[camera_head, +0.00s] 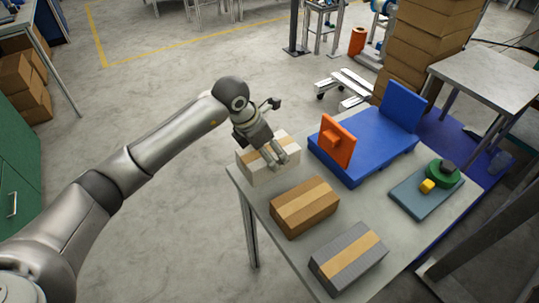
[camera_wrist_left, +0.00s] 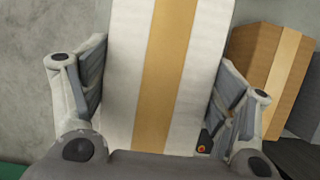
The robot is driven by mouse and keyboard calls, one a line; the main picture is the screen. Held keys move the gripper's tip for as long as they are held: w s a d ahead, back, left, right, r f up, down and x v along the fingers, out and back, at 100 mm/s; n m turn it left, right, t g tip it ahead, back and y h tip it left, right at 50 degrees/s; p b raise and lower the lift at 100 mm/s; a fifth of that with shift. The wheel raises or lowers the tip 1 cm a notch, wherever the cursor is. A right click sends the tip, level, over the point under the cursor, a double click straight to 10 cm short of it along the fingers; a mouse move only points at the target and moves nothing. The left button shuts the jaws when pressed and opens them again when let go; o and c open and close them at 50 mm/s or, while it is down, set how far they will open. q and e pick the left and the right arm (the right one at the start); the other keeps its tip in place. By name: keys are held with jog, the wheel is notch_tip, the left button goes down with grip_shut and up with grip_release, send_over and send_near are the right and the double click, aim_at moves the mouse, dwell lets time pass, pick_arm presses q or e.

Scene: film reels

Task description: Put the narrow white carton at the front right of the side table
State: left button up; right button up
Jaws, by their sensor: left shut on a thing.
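The narrow white carton (camera_head: 256,174) has a tan tape band and is at the far left corner of the side table (camera_head: 330,230). My left gripper (camera_head: 275,158) reaches down over it and is shut on it. In the left wrist view the white carton (camera_wrist_left: 125,70) fills the middle, with a finger of my left gripper (camera_wrist_left: 155,100) on each side. I cannot tell whether the carton rests on the table or is slightly raised. My right gripper is not in view.
A brown carton (camera_head: 304,206) and a grey carton (camera_head: 348,257) stand along the table's near left side. A blue platform (camera_head: 365,145) with an orange bracket (camera_head: 336,142) is behind. A blue-grey plate (camera_head: 410,197) with a green disc (camera_head: 442,174) lies right. Bare tabletop shows at the front right.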

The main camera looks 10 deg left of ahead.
pick_arm(q)
jog(key=shift+w+f, duration=0.65)
jog(key=shift+f, duration=0.2)
notch_tip(320, 180, down, 2)
jog(key=shift+f+p, duration=0.2)
jog(key=shift+p, duration=0.55)
jog(key=shift+f, duration=0.3)
jog(key=o, duration=1.2)
jog(key=shift+o, duration=0.2)
jog(key=shift+r, duration=0.1)
